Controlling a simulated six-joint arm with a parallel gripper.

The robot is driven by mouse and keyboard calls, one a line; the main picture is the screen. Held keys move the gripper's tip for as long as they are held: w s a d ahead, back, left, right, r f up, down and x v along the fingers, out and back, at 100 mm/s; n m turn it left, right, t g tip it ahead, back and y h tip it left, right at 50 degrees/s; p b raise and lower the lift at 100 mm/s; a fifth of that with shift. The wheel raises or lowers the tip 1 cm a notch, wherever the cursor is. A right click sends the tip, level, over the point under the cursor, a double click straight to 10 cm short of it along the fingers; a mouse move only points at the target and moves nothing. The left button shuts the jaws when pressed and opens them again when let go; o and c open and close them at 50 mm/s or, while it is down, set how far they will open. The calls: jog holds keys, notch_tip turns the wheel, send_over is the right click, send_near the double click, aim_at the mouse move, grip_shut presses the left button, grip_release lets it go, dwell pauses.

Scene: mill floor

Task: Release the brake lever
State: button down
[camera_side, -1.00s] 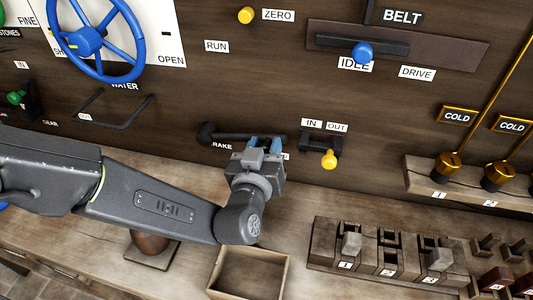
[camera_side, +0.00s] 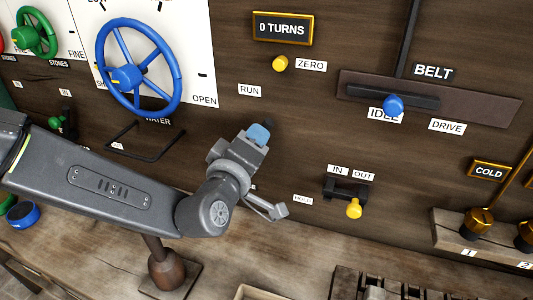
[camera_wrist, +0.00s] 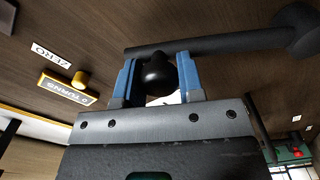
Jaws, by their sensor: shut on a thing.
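The brake lever is a black bar (camera_wrist: 225,44) with a round black knob (camera_wrist: 157,70) near its end. In the wrist view the bar runs from a thick pivot at the upper right across the top of my gripper (camera_wrist: 157,82). The blue fingers are shut around the knob. In the side view my gripper (camera_side: 260,133) points up in front of the board, below the RUN label (camera_side: 249,91). There only a small dark bit of the lever shows at the fingertips; its pivot and the brake label are hidden by my wrist. The HOLD label (camera_side: 302,199) is uncovered.
The blue wheel (camera_side: 138,67) and a black bar handle (camera_side: 145,142) are to the left. The yellow-knobbed IN/OUT lever (camera_side: 353,207) stands to the lower right, and the blue belt knob (camera_side: 393,105) to the upper right. A wooden bench (camera_side: 300,258) runs below.

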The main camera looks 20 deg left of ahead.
jog(key=shift+a+r+n, duration=0.3)
jog(key=shift+a+n, duration=0.2)
jog(key=shift+a, duration=0.1)
jog(key=shift+a+r+n, duration=0.3)
jog(key=shift+a+n, duration=0.2)
jog(key=shift+a, duration=0.1)
jog(key=c, duration=0.8)
grip_release()
jog(key=shift+f, duration=0.1)
jog(key=shift+s, duration=0.1)
jog(key=s, duration=1.3)
jog(key=shift+s, duration=0.3)
